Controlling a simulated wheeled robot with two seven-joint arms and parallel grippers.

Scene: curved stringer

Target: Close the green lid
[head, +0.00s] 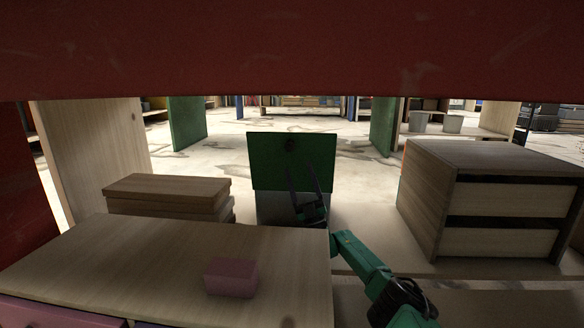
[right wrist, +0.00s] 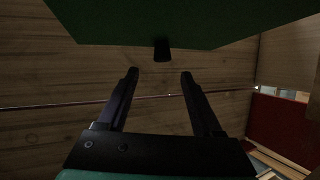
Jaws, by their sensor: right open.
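The green lid (head: 290,165) stands raised, roughly upright, at the back edge of a greyish box (head: 268,208). A small dark knob (head: 291,145) is near its top edge. My right gripper (head: 304,172) is open and empty in front of the lid, overlapping its lower right part. In the right wrist view, the lid (right wrist: 160,18) fills the top. Its dark knob (right wrist: 162,50) hangs just beyond the fingertips (right wrist: 160,75), between them in the picture; I see no contact. My left gripper is not in view.
A wooden cabinet with a pink block (head: 231,278) on it stands at the front left. Stacked wooden boxes (head: 166,190) are behind it. A wooden drawer unit (head: 480,180) stands at the right. A red beam (head: 290,50) spans the top of the head view.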

